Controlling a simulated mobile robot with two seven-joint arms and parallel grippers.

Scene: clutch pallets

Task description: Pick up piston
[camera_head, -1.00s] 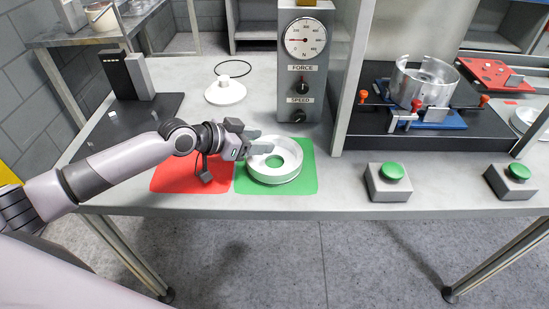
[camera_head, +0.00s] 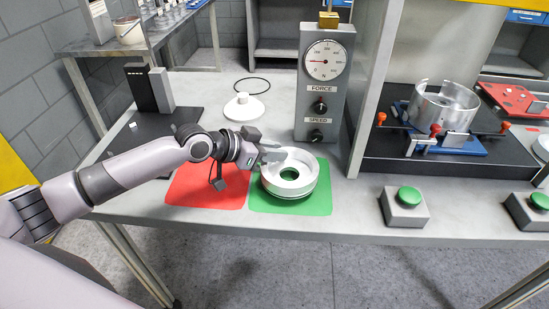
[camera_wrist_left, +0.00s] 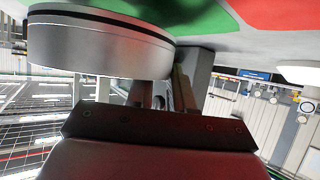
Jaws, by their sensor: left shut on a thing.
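The piston (camera_head: 290,187), a silver-white round part with a central hole, is over the green mat (camera_head: 318,207). My left gripper (camera_head: 270,153) reaches it from the left and is shut on its left rim. In the left wrist view, the grey side wall of the piston (camera_wrist_left: 95,47) fills the upper left, with a dark groove along it. The green mat also shows there (camera_wrist_left: 190,14). The fingers are partly hidden behind my gripper's body. I cannot tell whether the piston touches the mat. My right gripper is not in view.
A red mat (camera_head: 205,192) lies left of the green one. The force and speed gauge box (camera_head: 322,85) stands behind, and a white cone-shaped part (camera_head: 244,108) sits at back left. A grey post (camera_head: 372,100) and green-button boxes (camera_head: 405,208) are to the right.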

